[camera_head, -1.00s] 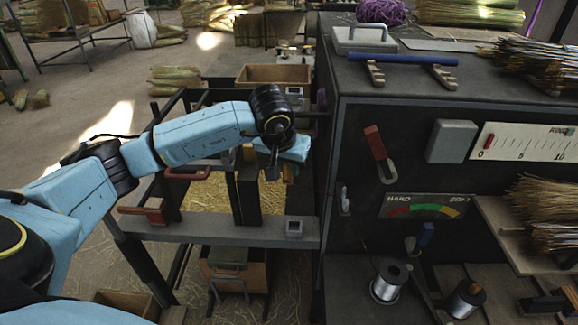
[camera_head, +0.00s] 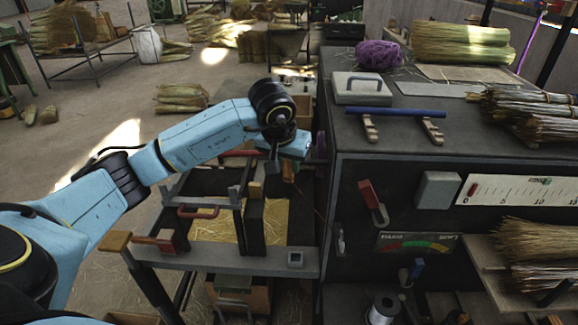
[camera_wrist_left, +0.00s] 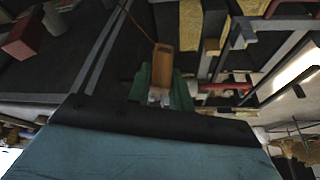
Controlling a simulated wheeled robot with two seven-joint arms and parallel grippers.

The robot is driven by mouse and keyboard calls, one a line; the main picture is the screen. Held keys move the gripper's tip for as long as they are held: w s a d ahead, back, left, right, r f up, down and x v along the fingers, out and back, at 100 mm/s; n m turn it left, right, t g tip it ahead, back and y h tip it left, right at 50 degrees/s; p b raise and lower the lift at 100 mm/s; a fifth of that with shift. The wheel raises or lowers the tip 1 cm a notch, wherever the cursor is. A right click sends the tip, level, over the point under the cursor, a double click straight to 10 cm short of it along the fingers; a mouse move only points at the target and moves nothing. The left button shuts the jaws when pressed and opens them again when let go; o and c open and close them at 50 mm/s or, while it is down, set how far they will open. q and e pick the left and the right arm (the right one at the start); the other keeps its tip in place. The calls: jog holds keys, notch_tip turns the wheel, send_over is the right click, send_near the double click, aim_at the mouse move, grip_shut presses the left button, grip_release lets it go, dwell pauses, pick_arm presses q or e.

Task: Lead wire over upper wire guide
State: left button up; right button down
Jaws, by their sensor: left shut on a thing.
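My left gripper (camera_head: 289,168) is shut on a small wooden handle (camera_wrist_left: 162,62), which shows between its green fingers in the left wrist view. A thin copper-coloured wire (camera_wrist_left: 133,18) runs from the handle's far end. In the head view the wire (camera_head: 319,213) slants faintly down from the gripper toward a small grey fitting (camera_head: 340,240) on the machine's front. The gripper is left of the dark machine, near its upper left edge. A purple round part (camera_head: 320,145) is just right of the gripper; I cannot tell whether it is the upper guide. My right gripper is not in view.
A metal frame (camera_head: 215,258) with a straw-filled tray stands below my left arm. A wire spool (camera_head: 382,308) is low at the front.

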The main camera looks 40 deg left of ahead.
pick_arm(q)
notch_tip(320, 180, up, 10)
jog(key=p, duration=0.7)
jog(key=w+a+b, duration=0.1)
jog(key=w+a, duration=0.8)
jog(key=w, duration=0.2)
notch_tip(320, 180, down, 8)
jog(key=b, duration=0.4)
jog(key=shift+a+r, duration=0.2)
jog(key=shift+a, duration=0.1)
